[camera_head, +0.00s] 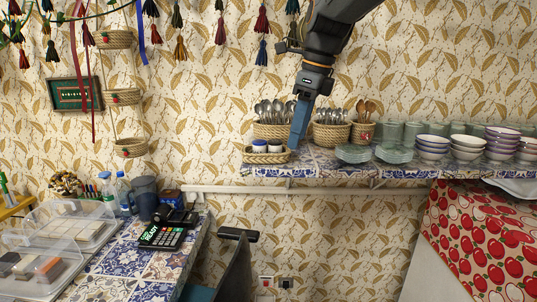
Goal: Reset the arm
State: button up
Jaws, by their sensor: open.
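My arm comes down from the top of the view, and my gripper (297,140) points downward with its blue fingers at the tiled wall shelf (330,166). It is open. The fingers overlap one another from this angle, so the gap between them is hidden. The fingertips are just right of two small white jars with dark bands (259,147) and near the right end of a shallow wicker tray (265,157). I cannot tell whether they touch the tray. I see nothing held.
Baskets of spoons (331,133) flank the gripper. Stacked glass plates (353,153), bowls (432,147) and glasses (411,131) fill the shelf's right. A tiled counter (130,262) at lower left holds a card terminal (162,238), bottles and clear boxes. A chair stands below.

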jog(key=s+d+f+n, duration=0.4)
jog(key=s+f+n, duration=0.2)
jog(key=f, duration=0.3)
jog(key=s+d+f+n+h, duration=0.1)
jog(key=s+d+f+n, duration=0.3)
jog(key=s+f+n, duration=0.3)
jog(key=s+d+f+n+h, duration=0.1)
jog(key=s+d+f+n, duration=0.3)
jog(key=f, duration=0.9)
jog(key=s+n, duration=0.3)
jog(key=n, duration=0.2)
jog(key=shift+s+d+b, duration=0.15)
jog(key=shift+s+b, duration=0.1)
jog(key=shift+b, duration=0.1)
